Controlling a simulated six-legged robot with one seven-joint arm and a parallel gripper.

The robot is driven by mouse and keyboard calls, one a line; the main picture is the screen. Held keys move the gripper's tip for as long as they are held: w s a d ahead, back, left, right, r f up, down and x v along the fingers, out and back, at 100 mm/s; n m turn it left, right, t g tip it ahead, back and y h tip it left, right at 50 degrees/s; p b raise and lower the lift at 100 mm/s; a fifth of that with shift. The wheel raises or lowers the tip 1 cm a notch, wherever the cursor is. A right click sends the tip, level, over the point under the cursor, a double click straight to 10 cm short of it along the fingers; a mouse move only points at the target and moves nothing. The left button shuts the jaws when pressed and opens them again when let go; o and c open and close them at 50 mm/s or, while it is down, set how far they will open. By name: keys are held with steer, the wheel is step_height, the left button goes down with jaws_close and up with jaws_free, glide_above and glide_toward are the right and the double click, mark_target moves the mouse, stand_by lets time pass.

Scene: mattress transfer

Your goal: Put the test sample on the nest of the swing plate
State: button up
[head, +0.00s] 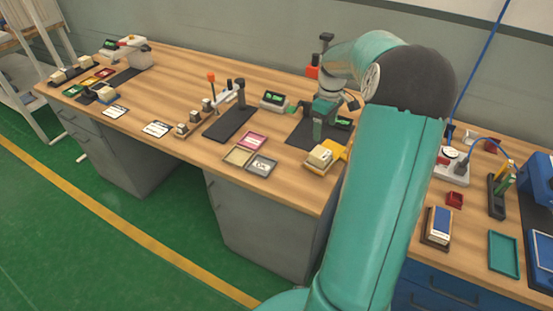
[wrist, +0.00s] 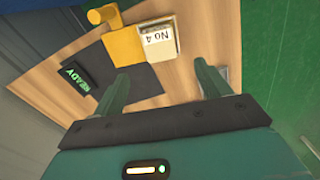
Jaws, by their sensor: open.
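A cream block labelled "No 4" (wrist: 160,36) sits at the end of the yellow swing plate (wrist: 124,45) in the wrist view. In the head view, the pale block (head: 320,157) rests at the yellow plate (head: 340,152), near the bench's front edge. Its underside is hidden, so its exact seating in the nest cannot be told. My gripper (head: 318,128) hangs behind and above the plate. In the wrist view, my gripper (wrist: 162,78) is open, with its fingers spread and nothing between them. The block lies beyond the fingertips, apart from them.
A dark mat (wrist: 135,82) with a green "READY" display (wrist: 76,78) lies beside the plate. Coloured trays (head: 252,141) lie left of it. Another display box (head: 274,100) and small blocks on a rack stand further left.

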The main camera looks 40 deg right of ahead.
steer(key=s+a+r+t+h, duration=0.1)
steer(key=a+r, duration=0.3)
steer(key=a, duration=0.4)
steer(key=s+a+r+m, duration=0.1)
steer(key=a+r, duration=0.3)
steer(key=a, duration=0.3)
steer(key=s+a+r+t+h, duration=0.1)
steer(key=a+r, duration=0.2)
steer(key=a, duration=0.5)
steer(key=s+a+r+m+t+y, duration=0.1)
steer(key=s+a+m+t+y, duration=0.1)
steer(key=s+a, duration=1.1)
steer(key=shift+s+a+r+t, duration=0.15)
steer(key=shift+a+r+t, duration=0.05)
steer(key=shift+a+t, duration=0.7)
steer(key=shift+d+m, duration=0.15)
steer(key=shift+m, duration=0.15)
